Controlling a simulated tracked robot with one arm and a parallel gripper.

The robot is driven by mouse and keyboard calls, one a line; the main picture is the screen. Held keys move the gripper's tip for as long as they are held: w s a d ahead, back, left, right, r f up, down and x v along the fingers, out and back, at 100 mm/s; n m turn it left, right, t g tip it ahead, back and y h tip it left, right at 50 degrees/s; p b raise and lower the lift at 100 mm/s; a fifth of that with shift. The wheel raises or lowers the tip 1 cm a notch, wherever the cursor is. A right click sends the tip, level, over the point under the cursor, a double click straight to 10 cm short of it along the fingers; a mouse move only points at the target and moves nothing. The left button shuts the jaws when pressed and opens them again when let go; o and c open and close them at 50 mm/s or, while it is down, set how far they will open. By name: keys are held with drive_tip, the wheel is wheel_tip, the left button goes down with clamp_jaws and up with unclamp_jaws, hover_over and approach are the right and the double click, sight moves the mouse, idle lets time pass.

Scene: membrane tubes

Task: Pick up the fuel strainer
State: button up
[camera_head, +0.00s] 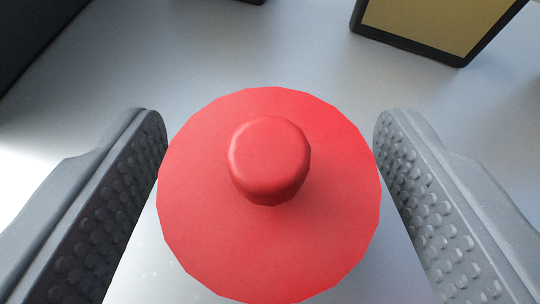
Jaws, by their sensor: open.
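A red round object with a wide disc and a smaller raised knob in its middle, which I take as the fuel strainer (268,240), fills the centre of the view. My gripper (270,130) is open. One grey, dimpled finger is on the left of the disc and the other on the right. The disc's left and right edges come very close to the fingers in the picture; I cannot tell whether they touch. What lies below the disc is hidden.
A pale grey surface (220,50) spreads around and behind the red object. A black-framed panel with a tan face (440,22) is at the upper right. A dark shape (35,35) fills the upper left corner.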

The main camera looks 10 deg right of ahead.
drive_tip(key=c, duration=1)
drive_tip(key=shift+c, duration=0.2)
